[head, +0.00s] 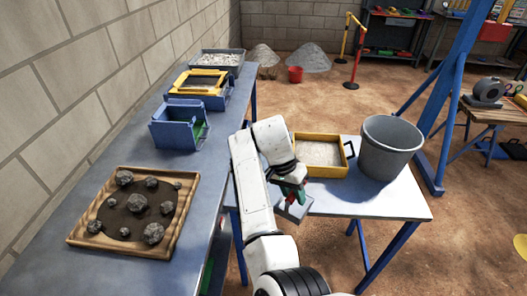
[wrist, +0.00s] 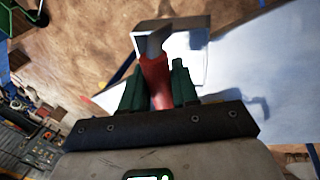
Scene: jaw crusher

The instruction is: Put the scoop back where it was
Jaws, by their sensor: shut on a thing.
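The scoop has a red handle (wrist: 156,80) and a grey metal pan (wrist: 180,42). My gripper (wrist: 158,88) is shut on the red handle, with one dark green finger on each side of it. In the head view my gripper (head: 290,190) is by the left end of the small table (head: 385,203). The scoop's grey pan (head: 294,211) shows there just below the fingers. It looks to be held above the tabletop's left part, but I cannot tell the exact gap. My arm hides part of the table's left end.
On the small table are a yellow-framed tray of pale gravel (head: 320,152) and a grey bucket (head: 390,147). The long bench (head: 205,225) holds a wooden tray of rocks (head: 85,232), a blue bin (head: 178,128) and more trays. A blue post (head: 455,75) stands at right.

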